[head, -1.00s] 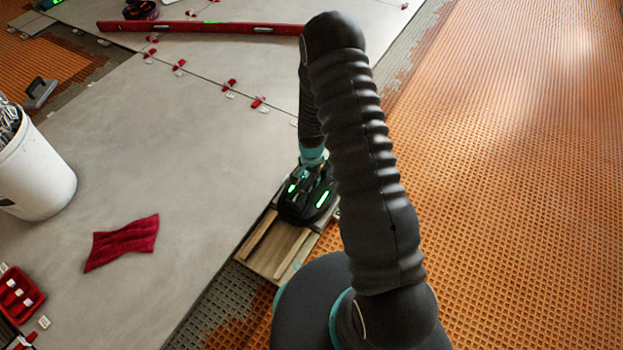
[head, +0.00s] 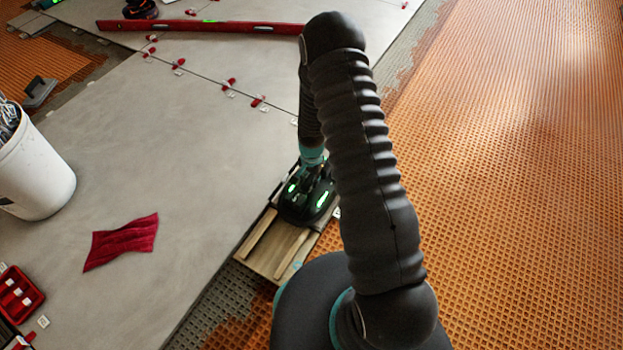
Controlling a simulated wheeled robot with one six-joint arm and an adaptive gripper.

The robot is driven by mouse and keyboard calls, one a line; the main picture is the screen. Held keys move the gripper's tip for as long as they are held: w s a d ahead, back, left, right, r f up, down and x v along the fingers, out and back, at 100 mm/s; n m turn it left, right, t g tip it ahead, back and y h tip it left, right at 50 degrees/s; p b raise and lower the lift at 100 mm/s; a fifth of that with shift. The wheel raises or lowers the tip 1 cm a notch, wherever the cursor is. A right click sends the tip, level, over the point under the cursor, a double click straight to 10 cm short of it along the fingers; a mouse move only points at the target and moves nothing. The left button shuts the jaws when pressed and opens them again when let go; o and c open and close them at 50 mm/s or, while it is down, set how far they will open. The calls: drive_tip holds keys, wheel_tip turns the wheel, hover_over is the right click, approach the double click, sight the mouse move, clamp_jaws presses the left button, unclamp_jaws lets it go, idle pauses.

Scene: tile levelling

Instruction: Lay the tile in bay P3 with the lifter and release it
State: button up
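My gripper (head: 306,200) is dark with bright green lights and points down over a wood-coloured board (head: 262,262) with two raised light strips, at the edge of the laid grey tiles. Its fingertips are hidden behind its own body and my arm, so I cannot tell whether it is open or shut, or whether it touches the board. No lifter can be made out apart from the dark shape at the gripper. No separate loose tile is clear, and no bay label P3 can be read. Large grey tiles (head: 185,125) cover the left and middle of the floor.
Red levelling clips (head: 228,84) line the tile joints, and a long red level (head: 200,27) lies at the back. A white bucket (head: 38,175), a red cloth (head: 122,242) and a red box (head: 17,294) sit at left. Orange matting (head: 520,170) at right is clear.

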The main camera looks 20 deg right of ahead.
drive_tip(key=o, duration=0.4)
drive_tip(key=shift+w, duration=0.1)
drive_tip(key=shift+o, duration=0.3)
wheel_tip(320, 180, up, 12)
